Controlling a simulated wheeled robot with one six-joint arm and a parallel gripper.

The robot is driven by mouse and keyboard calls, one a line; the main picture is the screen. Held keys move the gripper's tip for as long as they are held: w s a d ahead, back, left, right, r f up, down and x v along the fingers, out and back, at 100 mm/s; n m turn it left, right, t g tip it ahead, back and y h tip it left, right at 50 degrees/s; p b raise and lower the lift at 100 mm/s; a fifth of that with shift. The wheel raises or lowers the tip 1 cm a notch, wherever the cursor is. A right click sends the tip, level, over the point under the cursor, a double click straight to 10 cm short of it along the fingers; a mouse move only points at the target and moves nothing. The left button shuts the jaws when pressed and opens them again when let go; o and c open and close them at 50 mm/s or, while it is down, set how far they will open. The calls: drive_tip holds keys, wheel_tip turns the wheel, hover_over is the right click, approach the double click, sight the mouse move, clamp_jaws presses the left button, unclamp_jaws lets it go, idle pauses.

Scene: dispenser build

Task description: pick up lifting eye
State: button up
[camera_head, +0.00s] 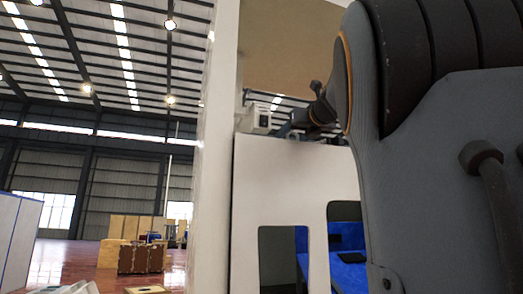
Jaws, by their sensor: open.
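I cannot make out a lifting eye in this view. My arm fills the right side and hides what lies behind it. Beyond its large grey link, the small dark end of my arm, with my gripper (286,130), points left and down over the top of a white cabinet (292,182). The gripper is open, but its fingers are small and dark here. I see nothing held in it. A small whitish block-like thing (256,119) stands on the cabinet's top, just left of the gripper.
A tall white upright panel (213,165) stands close at the left of the cabinet. A tan board (288,45) is above the cabinet top. Blue bins (345,262) show through the cabinet's openings. Far left are a brown crate (141,259) and open, shiny floor.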

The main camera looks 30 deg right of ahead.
drive_tip(key=shift+w, duration=0.25)
drive_tip(key=c, duration=1.3)
drive_tip(key=shift+o, duration=0.2)
wheel_tip(320, 180, up, 10)
drive_tip(key=shift+p, duration=1.05)
drive_tip(key=o, duration=0.4)
drive_tip(key=c, duration=0.5)
